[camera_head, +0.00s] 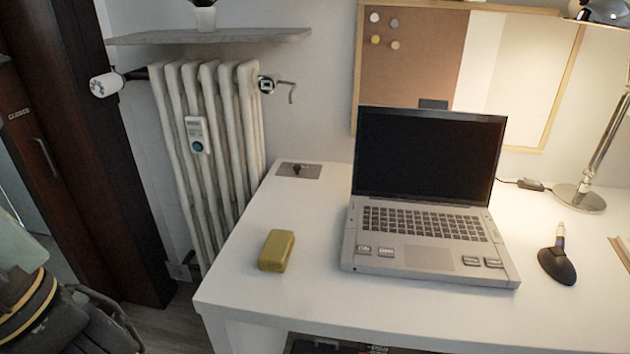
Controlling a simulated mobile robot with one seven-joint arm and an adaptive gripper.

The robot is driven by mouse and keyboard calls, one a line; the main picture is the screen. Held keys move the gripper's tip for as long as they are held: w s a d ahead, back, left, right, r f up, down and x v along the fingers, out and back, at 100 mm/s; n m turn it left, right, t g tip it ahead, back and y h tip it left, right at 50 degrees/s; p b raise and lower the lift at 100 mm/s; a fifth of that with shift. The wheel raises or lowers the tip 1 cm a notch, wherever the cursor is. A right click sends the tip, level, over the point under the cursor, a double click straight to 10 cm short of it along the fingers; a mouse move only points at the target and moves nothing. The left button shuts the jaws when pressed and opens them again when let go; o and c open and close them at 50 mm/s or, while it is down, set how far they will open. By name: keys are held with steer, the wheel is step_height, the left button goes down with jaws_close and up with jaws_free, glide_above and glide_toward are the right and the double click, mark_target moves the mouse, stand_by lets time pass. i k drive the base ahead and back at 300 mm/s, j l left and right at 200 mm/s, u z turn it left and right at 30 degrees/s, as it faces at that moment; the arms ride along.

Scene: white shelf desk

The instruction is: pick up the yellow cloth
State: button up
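The yellow cloth (276,251) is a compact, block-shaped yellow piece lying on the white desk (320,310), near its left edge and left of the laptop. It lies flat, with nothing on top of it and nothing touching it. Dark grey parts of my arm with yellow bands show at the lower left, off the desk and well apart from the cloth. I cannot make out my gripper's fingertips among them, so its opening is unclear.
An open laptop (430,222) stands right of the cloth. Farther right are a dark pen stand (557,264) and a lamp base (578,197). A radiator (212,150) stands behind the desk's left side, below a wall shelf (208,36). The desktop around the cloth is clear.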

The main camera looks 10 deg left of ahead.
mark_target(274, 256)
steer(key=i+l, duration=0.1)
steer(key=l, duration=0.25)
steer(key=i+l, duration=0.1)
steer(key=l, duration=0.3)
steer(key=l+u, duration=0.15)
steer(key=u, duration=0.2)
steer(key=l+u, duration=0.2)
steer(key=u, duration=0.15)
steer(key=l+u, duration=0.3)
steer(key=j+u, duration=0.1)
steer(key=u, duration=0.55)
steer(key=i+l, duration=0.25)
steer(key=i, duration=0.25)
